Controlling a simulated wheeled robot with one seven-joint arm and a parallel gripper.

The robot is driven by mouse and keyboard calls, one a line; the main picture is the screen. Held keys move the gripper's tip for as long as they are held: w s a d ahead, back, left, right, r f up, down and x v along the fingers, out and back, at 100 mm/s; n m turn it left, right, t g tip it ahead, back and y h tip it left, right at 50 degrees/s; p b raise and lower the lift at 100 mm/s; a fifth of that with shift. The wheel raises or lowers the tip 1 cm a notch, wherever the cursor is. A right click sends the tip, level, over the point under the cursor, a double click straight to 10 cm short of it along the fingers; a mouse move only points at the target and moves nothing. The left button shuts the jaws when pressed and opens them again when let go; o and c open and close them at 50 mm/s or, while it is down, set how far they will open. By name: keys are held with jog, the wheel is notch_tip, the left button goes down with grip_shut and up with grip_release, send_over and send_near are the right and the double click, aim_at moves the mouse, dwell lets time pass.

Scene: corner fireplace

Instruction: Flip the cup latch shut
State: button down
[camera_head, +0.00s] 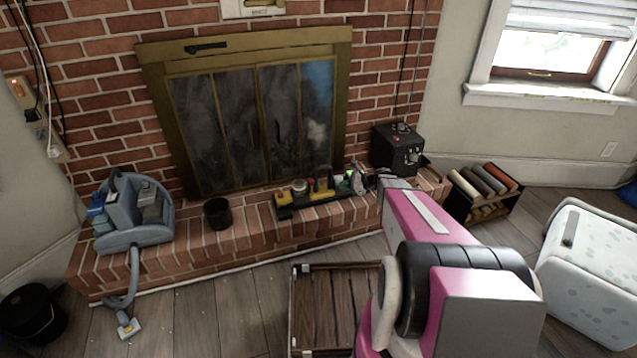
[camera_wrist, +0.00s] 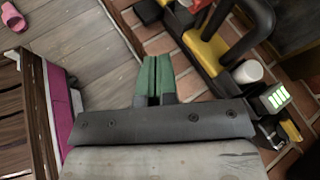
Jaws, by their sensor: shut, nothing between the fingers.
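My gripper (camera_wrist: 156,72) shows in the wrist view with its two green fingers together and nothing between them. In the head view my arm reaches over the brick hearth, and its end (camera_head: 360,180) is by the right end of a black rack. This black rack (camera_head: 285,212) carries yellow and other small items. In the wrist view a small white cup-like cylinder (camera_wrist: 248,72) sits on the rack, right of the fingers and apart from them. A yellow-and-black handled part (camera_wrist: 212,50) is beside it. I cannot make out which part is the cup latch, or its position.
A black box (camera_head: 397,150) stands on the hearth behind my arm. A black pot (camera_head: 217,213) and a blue-grey vacuum-like caddy (camera_head: 133,235) stand left. A slatted wooden crate (camera_head: 293,310) is on the floor in front. A lit green display (camera_wrist: 276,97) is near the cylinder.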

jog(key=w+m, duration=0.1)
jog(key=w+d+f+m+t+y, duration=0.1)
jog(key=w+d+m+t, duration=0.1)
jog(key=w, duration=0.1)
jog(key=shift+f+m, duration=0.15)
jog(key=shift+m, duration=0.25)
jog(key=x, duration=1.4)
jog(key=shift+r, duration=0.25)
